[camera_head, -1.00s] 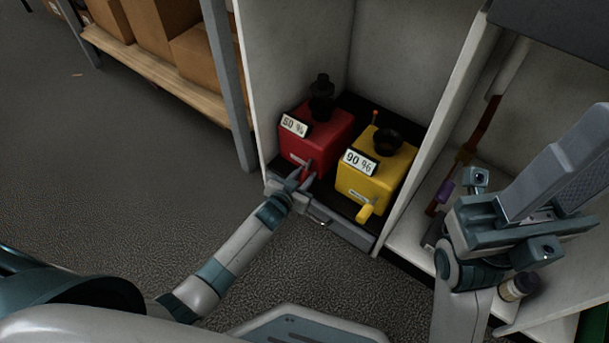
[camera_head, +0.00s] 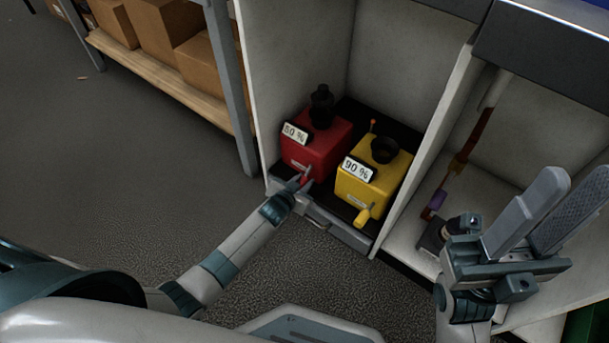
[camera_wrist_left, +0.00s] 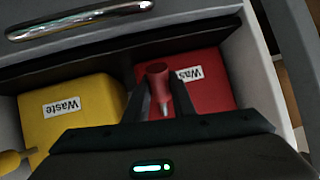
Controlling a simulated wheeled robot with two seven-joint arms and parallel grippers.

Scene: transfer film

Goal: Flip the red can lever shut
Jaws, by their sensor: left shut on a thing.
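The red can (camera_head: 322,144) stands in the cabinet bay with a "50 %" sign on top and a black bottle standing in its top. It also shows in the left wrist view (camera_wrist_left: 205,97), with a "Waste" label. Its red lever (camera_wrist_left: 157,72) sticks out from the front, between my left gripper's fingers. My left gripper (camera_head: 302,182) is at the can's lower front and is shut on the lever, which the fingers partly hide in the head view. My right gripper (camera_head: 540,215) is raised at the right with its fingers apart, empty.
A yellow can (camera_head: 378,178) marked "90 %" stands close to the right of the red can, its yellow lever (camera_head: 362,216) pointing down. A drawer front (camera_head: 335,222) lies below. Cabinet walls (camera_head: 425,140) bound the bay. Open floor (camera_head: 110,170) lies left.

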